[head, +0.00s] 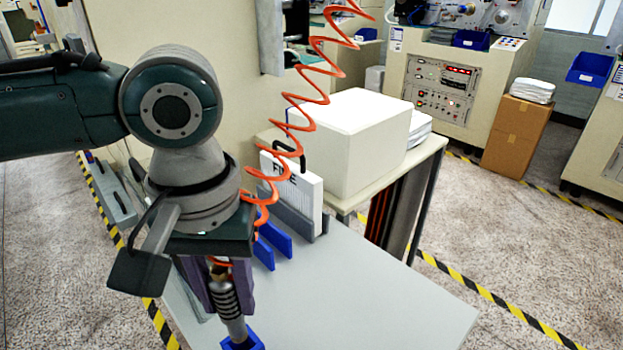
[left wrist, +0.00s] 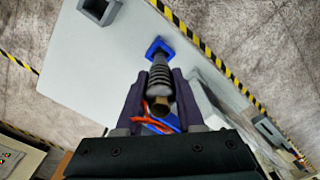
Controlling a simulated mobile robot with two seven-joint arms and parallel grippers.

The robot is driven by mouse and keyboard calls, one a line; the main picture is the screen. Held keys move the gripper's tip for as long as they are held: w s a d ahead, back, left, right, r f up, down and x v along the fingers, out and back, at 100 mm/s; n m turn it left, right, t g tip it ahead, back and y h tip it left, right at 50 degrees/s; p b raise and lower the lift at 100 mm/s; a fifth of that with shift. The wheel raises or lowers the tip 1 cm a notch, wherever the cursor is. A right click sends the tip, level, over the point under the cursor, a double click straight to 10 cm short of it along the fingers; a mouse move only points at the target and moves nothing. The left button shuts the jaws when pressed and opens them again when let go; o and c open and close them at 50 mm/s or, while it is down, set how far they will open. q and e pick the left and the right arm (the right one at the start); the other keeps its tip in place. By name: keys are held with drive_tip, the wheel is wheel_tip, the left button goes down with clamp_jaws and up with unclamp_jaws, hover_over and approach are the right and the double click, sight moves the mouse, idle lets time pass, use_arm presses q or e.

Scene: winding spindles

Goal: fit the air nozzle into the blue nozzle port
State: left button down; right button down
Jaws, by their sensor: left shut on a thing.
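The air nozzle (head: 232,310) is a grey ribbed piece with a brass fitting, joined to an orange coiled hose (head: 322,112). My left gripper (head: 217,288) is shut on it with purple fingers, and the nozzle points down. The blue nozzle port (head: 256,341) is a small square block on the table at the bottom of the head view. In the left wrist view the nozzle (left wrist: 160,84) lies between the fingers (left wrist: 158,100), and its tip overlaps the blue port (left wrist: 153,43). How deep the tip sits in the port is hidden. My right gripper is out of view.
A grey square holder (left wrist: 100,9) stands on the grey table (head: 380,310) in the wrist view. Blue upright plates (head: 272,246), a white file box (head: 293,183) and a large white box (head: 350,140) are behind the gripper. The table's right part is clear.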

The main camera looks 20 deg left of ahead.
use_arm(q)
drive_tip(key=shift+f, duration=0.45)
drive_tip(key=shift+r, duration=0.1)
idle(0.4)
drive_tip(key=shift+p, duration=0.45)
idle(0.4)
drive_tip(key=shift+p, duration=0.55)
idle(0.4)
drive_tip(key=shift+p, duration=0.45)
